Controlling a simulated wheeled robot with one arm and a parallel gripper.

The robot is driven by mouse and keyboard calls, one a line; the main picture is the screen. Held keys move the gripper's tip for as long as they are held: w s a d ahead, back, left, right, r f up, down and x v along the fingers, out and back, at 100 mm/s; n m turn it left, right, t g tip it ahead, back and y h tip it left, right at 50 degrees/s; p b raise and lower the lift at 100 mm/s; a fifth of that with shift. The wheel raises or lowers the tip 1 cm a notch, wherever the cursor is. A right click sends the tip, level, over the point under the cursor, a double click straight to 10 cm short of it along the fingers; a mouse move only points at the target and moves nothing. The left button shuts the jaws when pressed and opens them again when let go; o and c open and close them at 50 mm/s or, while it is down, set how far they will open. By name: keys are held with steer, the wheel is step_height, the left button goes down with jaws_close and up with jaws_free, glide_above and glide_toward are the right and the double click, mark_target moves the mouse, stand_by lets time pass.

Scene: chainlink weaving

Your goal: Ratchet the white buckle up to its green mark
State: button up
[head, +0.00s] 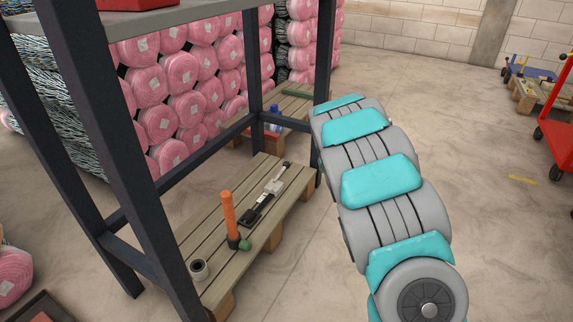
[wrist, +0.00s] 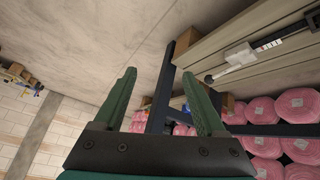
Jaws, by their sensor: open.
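The white buckle (head: 274,187) sits on a dark, narrow strap (head: 258,207) lying along the low wooden shelf (head: 215,236) in the head view. In the wrist view the white buckle (wrist: 240,54) shows at the upper right, with a dark striped piece (wrist: 270,44) beside it. I cannot make out the green mark. My gripper (wrist: 160,73) has its two green fingers spread apart with nothing between them. It is apart from the buckle, which lies to the right of the fingers in the wrist view. The gripper does not show in the head view.
An orange-handled tool (head: 229,212) stands on the shelf near the strap, with a small roll (head: 199,270) closer. Dark frame posts (head: 140,160) surround the shelf. Pink-wrapped rolls (head: 185,108) are stacked behind. A red cart (head: 556,135) stands far right. Open floor lies right of the shelf.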

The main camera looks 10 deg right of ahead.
steer(key=w+a+f+t+y+p, duration=0.1)
steer(key=w+a+f+t+p, duration=0.2)
steer(key=w+f, duration=0.7)
steer(key=t+y, duration=0.2)
steer(key=t, duration=0.1)
glide_toward(287, 167)
steer(key=w, duration=0.1)
steer(key=w+d+f, duration=0.1)
steer(key=shift+w+f, duration=0.3)
steer(key=shift+w, duration=0.1)
steer(key=shift+w+a+f+m+t, duration=0.2)
steer(key=shift+w+a+m+t, duration=0.2)
steer(key=shift+a+t, duration=0.15)
steer(key=shift+w+f, duration=0.1)
steer(key=shift+w, duration=0.3)
steer(key=x, duration=0.5)
steer(key=shift+f+b, duration=0.15)
steer(key=shift+b, duration=0.2)
steer(key=shift+x, duration=0.8)
jaws_close()
